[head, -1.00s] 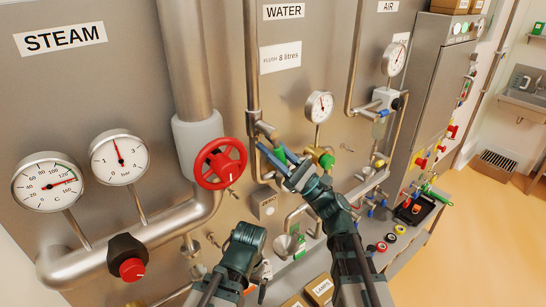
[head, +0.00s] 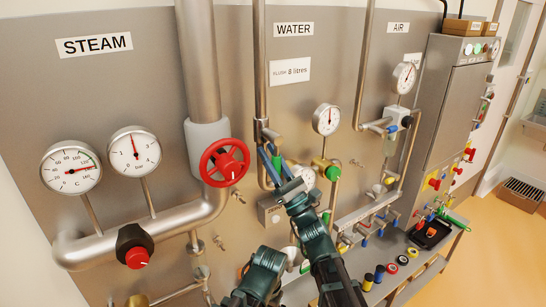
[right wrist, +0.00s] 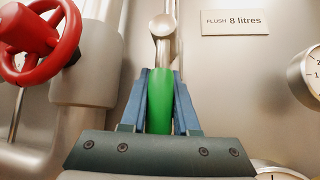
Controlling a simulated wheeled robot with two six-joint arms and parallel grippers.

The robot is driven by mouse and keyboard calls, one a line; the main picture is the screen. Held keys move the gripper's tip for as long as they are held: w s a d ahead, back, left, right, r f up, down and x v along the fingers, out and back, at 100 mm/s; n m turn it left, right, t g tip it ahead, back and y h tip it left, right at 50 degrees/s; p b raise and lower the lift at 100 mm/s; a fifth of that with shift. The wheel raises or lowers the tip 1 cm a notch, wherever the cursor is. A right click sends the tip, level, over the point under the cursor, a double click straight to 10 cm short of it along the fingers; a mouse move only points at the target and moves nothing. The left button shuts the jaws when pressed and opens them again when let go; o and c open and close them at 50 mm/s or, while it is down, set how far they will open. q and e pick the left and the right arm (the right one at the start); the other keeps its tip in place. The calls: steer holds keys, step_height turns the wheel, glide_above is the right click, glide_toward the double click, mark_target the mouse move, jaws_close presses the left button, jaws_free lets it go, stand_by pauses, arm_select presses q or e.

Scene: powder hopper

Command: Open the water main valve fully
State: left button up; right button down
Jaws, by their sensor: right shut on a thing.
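The water main valve (head: 268,134) sits on the vertical pipe below the WATER sign, with a green lever handle (head: 277,161). My right gripper (head: 269,153) is at this handle, its blue fingers on either side. In the right wrist view the green handle (right wrist: 160,102) stands between the two fingers (right wrist: 160,76), which are shut on it. Above it the round metal valve end (right wrist: 162,26) shows. The handle's lower end is hidden by my gripper. My left gripper's fingers do not show; only a dark arm part shows at the bottom.
A red handwheel (head: 224,162) on the steam pipe is just left of my right gripper. A water gauge (head: 326,119) and a yellow-green valve (head: 326,169) are close on its right. The FLUSH 8 litres label (head: 290,71) is above. Floor at the right (head: 500,240) is clear.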

steer(key=c, duration=0.7)
jaws_free()
steer(key=shift+o, duration=0.2)
steer(key=shift+f, duration=0.1)
steer(key=b+v, duration=1)
steer(key=v, duration=0.3)
steer(key=shift+s+d+f, duration=0.15)
steer(key=shift+s+f, duration=0.05)
steer(key=shift+f, duration=0.05)
